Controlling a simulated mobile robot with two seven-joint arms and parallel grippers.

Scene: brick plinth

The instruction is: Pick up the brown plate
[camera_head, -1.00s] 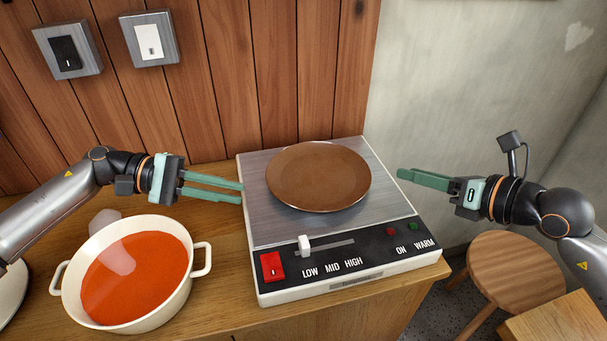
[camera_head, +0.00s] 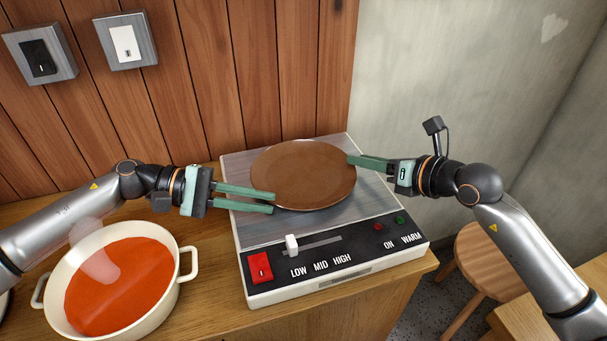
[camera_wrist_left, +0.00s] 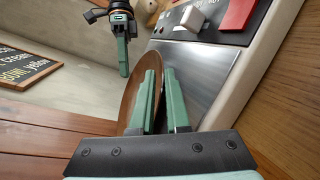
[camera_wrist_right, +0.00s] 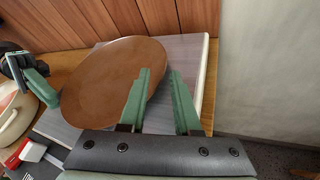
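My right gripper (camera_head: 350,160) is at the plate's right rim. In the right wrist view its fingers are apart, with the edge of the plate (camera_wrist_right: 105,80) reaching between the fingertips. Neither gripper is closed on the plate.
A white pot (camera_head: 173,293) of orange-red soup stands left of the hot plate, near my left arm. The hot plate's front has a red switch (camera_head: 260,267) and a white slider (camera_head: 292,244). A wooden stool (camera_head: 487,262) stands at the right. A wood-panelled wall (camera_head: 235,80) is close behind.

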